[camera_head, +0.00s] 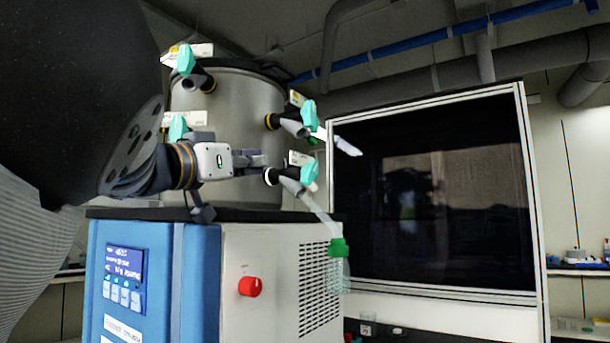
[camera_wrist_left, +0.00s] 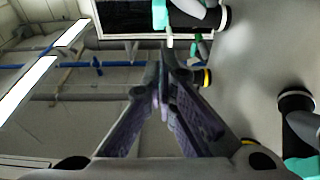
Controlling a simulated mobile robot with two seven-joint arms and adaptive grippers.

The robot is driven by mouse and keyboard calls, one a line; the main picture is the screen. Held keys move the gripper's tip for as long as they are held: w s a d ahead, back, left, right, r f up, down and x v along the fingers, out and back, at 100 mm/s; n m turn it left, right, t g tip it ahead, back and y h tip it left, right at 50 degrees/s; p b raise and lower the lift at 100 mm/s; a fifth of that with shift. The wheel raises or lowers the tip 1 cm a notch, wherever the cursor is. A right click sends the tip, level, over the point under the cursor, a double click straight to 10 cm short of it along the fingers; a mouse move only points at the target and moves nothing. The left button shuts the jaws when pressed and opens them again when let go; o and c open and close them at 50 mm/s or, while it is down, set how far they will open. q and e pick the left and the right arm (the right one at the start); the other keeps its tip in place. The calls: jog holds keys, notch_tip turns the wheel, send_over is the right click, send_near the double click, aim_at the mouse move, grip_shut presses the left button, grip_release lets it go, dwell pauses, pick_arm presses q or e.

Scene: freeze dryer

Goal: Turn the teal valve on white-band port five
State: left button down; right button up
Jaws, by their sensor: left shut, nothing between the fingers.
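A grey steel drum (camera_head: 235,98) carries several black ports with teal valves. Teal valves show at upper left (camera_head: 186,60), lower left (camera_head: 177,128), upper right (camera_head: 309,113) and lower right (camera_head: 309,172). White labels stand beside them; their text is too small to read, so I cannot tell which is port five. My left gripper (camera_head: 262,160) is in front of the drum, its fingers pointing right, close to the lower right port. In the left wrist view its fingers (camera_wrist_left: 162,78) are together and empty. Teal valves appear at the top (camera_wrist_left: 159,15) and lower right (camera_wrist_left: 302,150) there. My right gripper is not visible.
A clear vessel with a green cap (camera_head: 338,247) hangs below the lower right port. The blue and white dryer base (camera_head: 275,255) has a red knob (camera_head: 250,286). A large dark glass-fronted cabinet (camera_head: 437,195) stands on the right. Pipes (camera_head: 450,60) run overhead.

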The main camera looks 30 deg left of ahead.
pick_arm(q)
send_near(297, 165)
jog(key=w+d+r, duration=0.2)
jog(key=w+r, duration=0.1)
jog(key=w, duration=0.1)
jog(key=w+f, duration=0.1)
jog(key=w+d, duration=0.1)
jog(key=shift+w+f, duration=0.1)
jog(key=shift+f, duration=0.25)
jog(key=shift+w+f, duration=0.15)
jog(key=shift+w, duration=0.05)
